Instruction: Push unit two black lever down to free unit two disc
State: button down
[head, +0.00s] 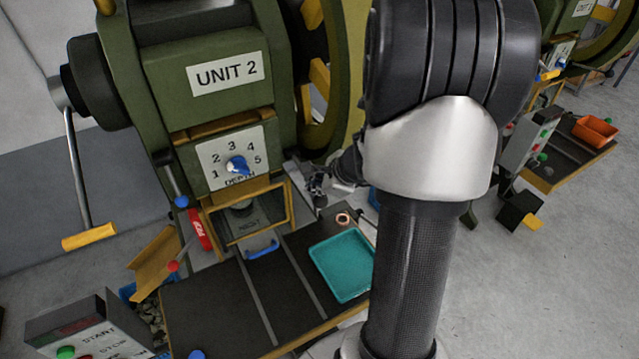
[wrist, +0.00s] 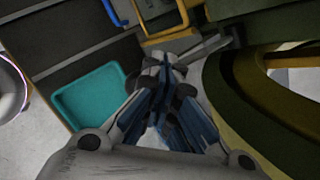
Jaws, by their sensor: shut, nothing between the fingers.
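The green UNIT 2 press (head: 207,85) stands at the left of the head view. My gripper (head: 317,190) is at the right side of its lower front, by the guard frame, with its fingers pointing down. In the wrist view my gripper (wrist: 167,68) is shut with nothing in it. A dark grey bar (wrist: 208,47) runs from the press side to the fingertips there; it looks like the black lever, and I cannot tell whether the fingers touch it. A copper ring (head: 342,219) lies on the dark table beside the tray. I cannot make out a disc inside the guard.
An empty teal tray (head: 340,264) sits on the table, also in the wrist view (wrist: 90,97). A yellow-framed guard (head: 248,215) with a blue handle (head: 262,250) fronts the press. A START/STOP box (head: 88,330) is front left. The large wheel (wrist: 245,115) is close right of my gripper.

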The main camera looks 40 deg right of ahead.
dwell(0.4)
jog(key=shift+w+d+r+p, duration=0.1)
jog(key=shift+w+r+p, duration=0.1)
jog(key=shift+r+p, duration=1.05)
jog(key=shift+w+r+p, duration=0.15)
jog(key=shift+r+p, duration=0.95)
jog(key=shift+r, duration=0.2)
jog(key=r+p, duration=0.4)
jog(key=r, duration=0.1)
jog(key=shift+w+d, duration=0.1)
jog(key=shift+w, duration=0.3)
